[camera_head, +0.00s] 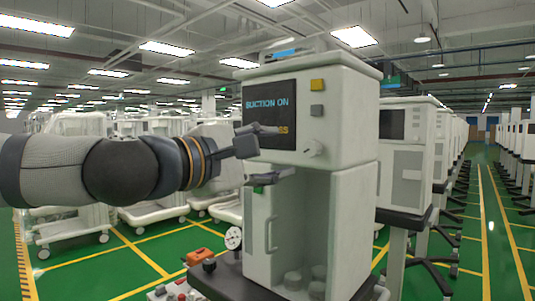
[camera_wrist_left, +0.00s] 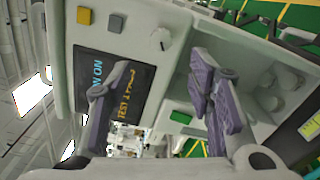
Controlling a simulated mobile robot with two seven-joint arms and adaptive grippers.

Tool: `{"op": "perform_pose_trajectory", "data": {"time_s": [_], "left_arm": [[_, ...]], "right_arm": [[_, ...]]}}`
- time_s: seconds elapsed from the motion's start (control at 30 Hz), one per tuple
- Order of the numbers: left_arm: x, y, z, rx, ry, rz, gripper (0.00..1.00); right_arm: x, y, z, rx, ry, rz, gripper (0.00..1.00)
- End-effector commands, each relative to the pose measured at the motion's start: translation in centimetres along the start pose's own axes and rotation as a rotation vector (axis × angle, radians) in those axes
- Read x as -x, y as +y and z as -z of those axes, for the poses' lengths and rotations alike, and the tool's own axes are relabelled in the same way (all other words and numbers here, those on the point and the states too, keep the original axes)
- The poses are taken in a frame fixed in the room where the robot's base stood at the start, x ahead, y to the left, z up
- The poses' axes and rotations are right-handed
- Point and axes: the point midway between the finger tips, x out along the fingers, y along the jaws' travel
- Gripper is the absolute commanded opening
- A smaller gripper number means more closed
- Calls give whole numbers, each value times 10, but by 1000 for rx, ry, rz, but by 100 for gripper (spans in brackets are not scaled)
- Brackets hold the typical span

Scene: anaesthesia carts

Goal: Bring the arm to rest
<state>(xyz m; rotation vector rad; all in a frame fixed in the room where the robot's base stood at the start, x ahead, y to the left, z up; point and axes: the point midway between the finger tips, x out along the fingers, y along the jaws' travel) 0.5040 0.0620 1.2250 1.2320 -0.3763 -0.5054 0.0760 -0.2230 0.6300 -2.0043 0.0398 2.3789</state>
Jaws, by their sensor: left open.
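My left arm (camera_head: 120,167) comes in from the left in the head view, and my left gripper (camera_head: 270,154) is open in front of the anaesthesia cart (camera_head: 345,130). One finger is over the lower part of the cart's dark screen, which reads "SUCTION ON" (camera_head: 267,104); the other is lower, near a green button (camera_head: 258,189). In the left wrist view the two fingers (camera_wrist_left: 155,100) stand apart with nothing between them. The screen (camera_wrist_left: 105,85) and the white knob (camera_wrist_left: 161,39) show there. The pictures do not settle whether a fingertip touches the cart. My right gripper is not in view.
The cart has a yellow button (camera_head: 318,85), a grey button (camera_head: 317,111) and a knob (camera_head: 313,148). A round gauge (camera_head: 234,238) and an orange item (camera_head: 198,256) are at its lower left. More carts (camera_head: 404,155) stand right and behind. Green floor is open at far right.

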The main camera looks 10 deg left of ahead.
Motion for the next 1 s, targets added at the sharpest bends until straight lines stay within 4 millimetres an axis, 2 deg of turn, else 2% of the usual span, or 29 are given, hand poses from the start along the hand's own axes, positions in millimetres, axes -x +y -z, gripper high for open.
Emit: {"op": "perform_pose_trajectory", "data": {"time_s": [0.1,0.37,0.47,0.57,0.6,0.67,0.7,0.77,0.8,0.87,0.9,0.97,1.0], "left_arm": [[10,-1,0,0,1,1,48],[11,-1,0,0,1,2,48],[7,-16,3,-12,6,30,48],[-2,-71,14,-59,25,134,48],[-5,-103,20,-86,34,193,48],[-5,-152,28,-133,43,286,48],[-3,-185,34,-163,47,348,48],[5,-233,41,-211,44,443,48],[13,-265,46,-242,41,506,48],[29,-311,52,-291,30,603,48],[42,-341,55,-324,19,667,48],[65,-384,60,-373,-4,764,48],[83,-412,63,-406,-22,829,48]], "right_arm": [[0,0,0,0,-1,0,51],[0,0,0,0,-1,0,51],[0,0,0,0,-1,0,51],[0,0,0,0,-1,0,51],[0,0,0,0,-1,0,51],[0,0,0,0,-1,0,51],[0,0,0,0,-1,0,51],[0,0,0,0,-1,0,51],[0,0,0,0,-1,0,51],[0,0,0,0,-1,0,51],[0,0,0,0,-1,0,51],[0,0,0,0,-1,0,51],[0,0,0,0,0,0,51]]}}
